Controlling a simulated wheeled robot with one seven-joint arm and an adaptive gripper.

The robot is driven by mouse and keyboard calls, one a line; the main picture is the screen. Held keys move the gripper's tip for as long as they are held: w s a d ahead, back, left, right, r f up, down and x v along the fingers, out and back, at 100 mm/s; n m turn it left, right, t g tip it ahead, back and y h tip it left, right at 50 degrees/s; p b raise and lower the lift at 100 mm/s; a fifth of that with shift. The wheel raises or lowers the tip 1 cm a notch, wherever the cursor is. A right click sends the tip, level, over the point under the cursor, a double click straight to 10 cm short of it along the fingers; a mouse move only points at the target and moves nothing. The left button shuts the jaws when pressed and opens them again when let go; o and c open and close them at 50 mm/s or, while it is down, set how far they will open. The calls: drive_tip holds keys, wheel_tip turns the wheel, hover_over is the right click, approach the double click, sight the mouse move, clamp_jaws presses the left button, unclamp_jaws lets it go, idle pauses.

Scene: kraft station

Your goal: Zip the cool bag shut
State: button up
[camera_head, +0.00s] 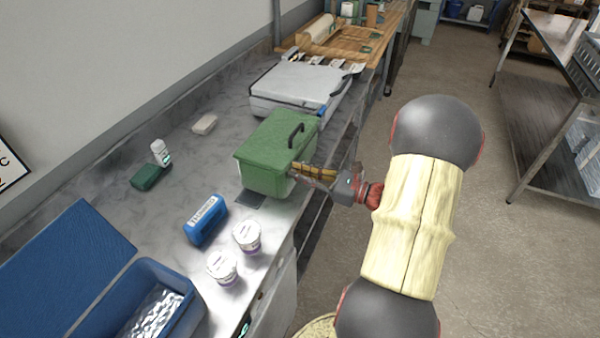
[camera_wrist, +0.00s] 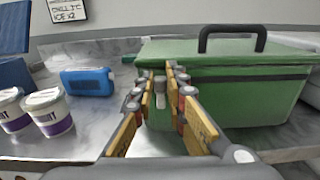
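The green cool bag (camera_head: 272,155) stands on the steel counter with its lid down and a black handle on top. In the wrist view the bag (camera_wrist: 245,105) fills the right side, and a dark zip band (camera_wrist: 250,78) runs along its front below the lid. My gripper (camera_head: 296,170) is at the bag's near side. In the wrist view my gripper's fingertips (camera_wrist: 161,80) are close together before the bag's left end. A small grey piece shows between them, perhaps the zip pull; I cannot tell whether they grip it.
Two white tubs (camera_head: 247,236) and a blue ice pack (camera_head: 206,220) stand left of the bag. An open blue box (camera_head: 189,318) is at the lower left. A grey case (camera_head: 300,86) stands close behind the bag. A white bottle (camera_head: 159,152) is near the wall.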

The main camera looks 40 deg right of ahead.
sight(317, 127)
clamp_jaws()
drive_tip(key=shift+d, duration=0.15)
idle(0.4)
drive_tip(key=w+d+p, duration=0.1)
drive_tip(key=w+d, duration=0.1)
drive_tip(key=d, duration=0.4)
drive_tip(key=w+d+p, duration=0.1)
drive_tip(key=w+d, duration=0.2)
drive_tip(key=d, duration=0.4)
drive_tip(key=w+d+p, duration=0.2)
drive_tip(key=w+d, duration=0.1)
drive_tip(key=d, duration=0.4)
drive_tip(key=shift+d, duration=0.25)
drive_tip(key=o, duration=0.6)
unclamp_jaws()
